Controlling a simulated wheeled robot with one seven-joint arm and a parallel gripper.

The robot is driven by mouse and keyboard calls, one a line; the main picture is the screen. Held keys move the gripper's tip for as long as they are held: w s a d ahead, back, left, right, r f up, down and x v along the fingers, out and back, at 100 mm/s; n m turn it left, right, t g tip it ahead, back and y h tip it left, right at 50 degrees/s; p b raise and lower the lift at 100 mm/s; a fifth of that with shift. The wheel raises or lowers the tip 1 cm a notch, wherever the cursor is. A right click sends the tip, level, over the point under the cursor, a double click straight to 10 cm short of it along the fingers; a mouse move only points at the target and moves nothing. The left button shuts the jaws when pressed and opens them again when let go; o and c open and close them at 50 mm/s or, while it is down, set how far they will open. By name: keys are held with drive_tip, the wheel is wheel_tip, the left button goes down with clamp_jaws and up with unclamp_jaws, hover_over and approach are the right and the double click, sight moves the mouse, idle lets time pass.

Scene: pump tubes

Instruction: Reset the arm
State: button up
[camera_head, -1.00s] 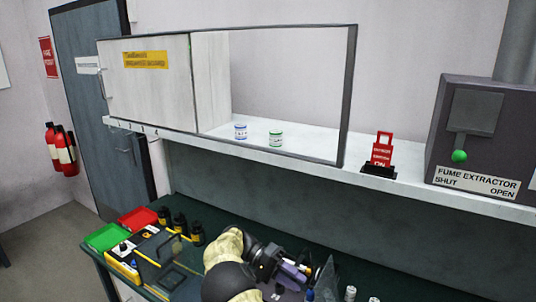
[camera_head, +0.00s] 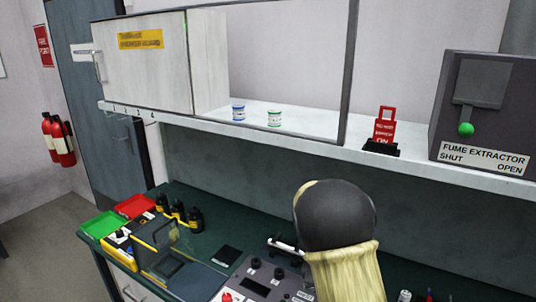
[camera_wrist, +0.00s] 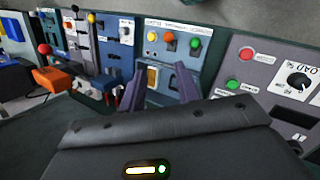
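My arm (camera_head: 337,225) stands at the right of the middle in the head view, with a dark rounded joint and a beige link over the bench. The gripper itself is hidden in that view. In the wrist view my gripper (camera_wrist: 160,85) shows two dark fingers set apart with nothing held between them. Beyond the fingers is a row of control panels, with a grey panel of coloured buttons (camera_wrist: 171,40) and a panel with a round dial (camera_wrist: 297,80) to the right. I cannot tell how far the fingertips are from the panels.
A green bench (camera_head: 215,240) carries a yellow device (camera_head: 122,243), red (camera_head: 134,206) and green (camera_head: 102,225) trays and several dark bottles (camera_head: 178,212). The fume extractor (camera_head: 485,115) is at right.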

drive_tip(key=s+a+f+n+t+y+b, duration=0.1)
drive_tip(key=s+t, duration=0.5)
drive_tip(key=s, duration=0.6)
drive_tip(key=n+y+b, duration=0.1)
drive_tip(key=y+b, duration=0.1)
drive_tip(key=b, duration=0.1)
drive_tip(key=shift+s+a+f+t+y, duration=0.2)
drive_tip(key=shift+a+f+t+y, duration=0.1)
drive_tip(key=shift+f+y, duration=0.1)
